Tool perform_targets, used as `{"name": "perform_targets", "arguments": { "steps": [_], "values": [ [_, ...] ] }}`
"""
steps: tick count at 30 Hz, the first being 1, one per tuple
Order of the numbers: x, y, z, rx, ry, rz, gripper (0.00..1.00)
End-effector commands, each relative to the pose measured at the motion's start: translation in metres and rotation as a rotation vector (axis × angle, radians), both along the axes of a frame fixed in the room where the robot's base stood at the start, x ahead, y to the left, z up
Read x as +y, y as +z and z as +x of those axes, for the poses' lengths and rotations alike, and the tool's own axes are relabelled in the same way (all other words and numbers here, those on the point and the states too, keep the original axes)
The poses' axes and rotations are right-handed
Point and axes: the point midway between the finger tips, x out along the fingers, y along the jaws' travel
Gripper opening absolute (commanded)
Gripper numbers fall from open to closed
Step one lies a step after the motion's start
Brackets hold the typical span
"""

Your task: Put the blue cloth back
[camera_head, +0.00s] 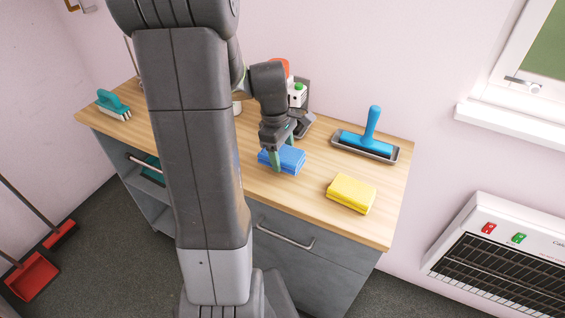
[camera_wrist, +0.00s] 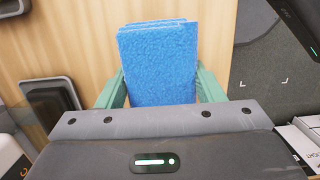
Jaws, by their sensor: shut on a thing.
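The blue cloth (camera_head: 290,158) is a folded, thick blue pad on the wooden worktop, near its front edge. In the wrist view the blue cloth (camera_wrist: 158,62) sits between the two green fingers. My gripper (camera_head: 283,156) points down at it and is shut on it, one finger on each side. The wrist view also shows my gripper (camera_wrist: 158,90) with the cloth between its fingers. I cannot tell whether the cloth rests on the worktop or is just above it.
A yellow folded cloth (camera_head: 351,193) lies to the right on the worktop (camera_head: 310,189). A blue-handled tool (camera_head: 369,140) lies on a grey tray behind it. A teal brush (camera_head: 113,104) is at the far left. Small items, including a white and green one (camera_head: 297,93), stand behind my gripper.

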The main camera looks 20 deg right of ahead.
Motion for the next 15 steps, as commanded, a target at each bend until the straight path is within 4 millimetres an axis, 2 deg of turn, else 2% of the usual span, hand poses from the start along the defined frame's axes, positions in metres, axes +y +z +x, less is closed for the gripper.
{"name": "perform_targets", "arguments": {
  "steps": [6, 15],
  "values": [
    [0.001, -0.031, -0.001, 0.003, -0.002, 0.002, 0.4],
    [0.0, -0.034, 0.0, 0.0, -0.001, 0.001, 0.4]
  ]
}}
